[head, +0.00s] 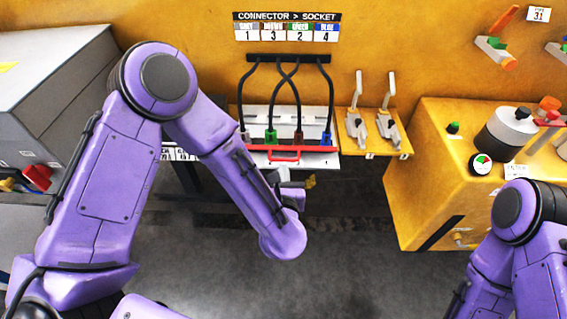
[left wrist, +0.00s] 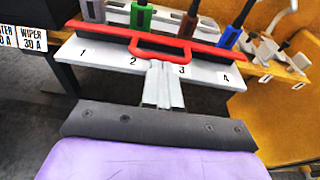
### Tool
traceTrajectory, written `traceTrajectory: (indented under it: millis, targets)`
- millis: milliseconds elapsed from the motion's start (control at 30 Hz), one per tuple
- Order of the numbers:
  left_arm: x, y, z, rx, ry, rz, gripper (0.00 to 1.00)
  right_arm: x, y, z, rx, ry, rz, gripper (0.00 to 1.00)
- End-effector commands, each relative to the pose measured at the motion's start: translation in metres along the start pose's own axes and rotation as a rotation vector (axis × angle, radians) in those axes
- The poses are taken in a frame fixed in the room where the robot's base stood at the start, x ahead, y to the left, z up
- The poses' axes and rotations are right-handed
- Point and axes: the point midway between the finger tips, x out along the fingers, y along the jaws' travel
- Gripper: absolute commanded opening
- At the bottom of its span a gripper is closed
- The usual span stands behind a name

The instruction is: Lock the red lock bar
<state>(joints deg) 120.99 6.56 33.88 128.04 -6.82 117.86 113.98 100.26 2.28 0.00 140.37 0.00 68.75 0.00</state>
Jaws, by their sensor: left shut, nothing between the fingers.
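The red lock bar (head: 322,149) runs across the front of the white socket panel, with its U-shaped handle facing me. In the left wrist view the bar (left wrist: 100,31) spans sockets 1 to 4, in front of the plugged connectors. My left gripper (head: 283,175) is just in front of the handle. In the left wrist view its shut, empty fingers (left wrist: 164,66) point at the handle's middle; I cannot tell whether they touch it. Grey, green (left wrist: 141,16), brown (left wrist: 188,24) and blue (left wrist: 230,36) connectors stand behind the bar. My right gripper is out of view.
Two metal toggle levers (head: 357,122) stand on a yellow shelf right of the panel. A grey box (head: 60,80) is at left. The floor in front is clear.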

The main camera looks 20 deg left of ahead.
Motion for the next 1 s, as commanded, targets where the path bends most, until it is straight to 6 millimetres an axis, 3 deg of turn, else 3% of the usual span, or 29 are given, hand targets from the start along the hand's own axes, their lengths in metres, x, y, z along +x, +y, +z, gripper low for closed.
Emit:
traceTrajectory:
  millis: [200, 567, 800, 1000]
  targets:
    - [0.02, 0.0, 0.001, 0.0, 0.0, 0.001, 0.0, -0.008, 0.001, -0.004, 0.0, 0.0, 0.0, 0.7]
    - [0.023, 0.0, -0.001, 0.0, 0.001, 0.001, 0.0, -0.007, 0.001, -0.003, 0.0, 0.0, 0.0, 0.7]
    - [0.048, 0.001, 0.002, -0.002, -0.002, 0.004, 0.0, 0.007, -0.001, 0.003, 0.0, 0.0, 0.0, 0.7]
    - [0.048, 0.001, 0.006, -0.002, -0.007, 0.005, 0.0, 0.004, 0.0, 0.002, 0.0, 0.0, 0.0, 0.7]
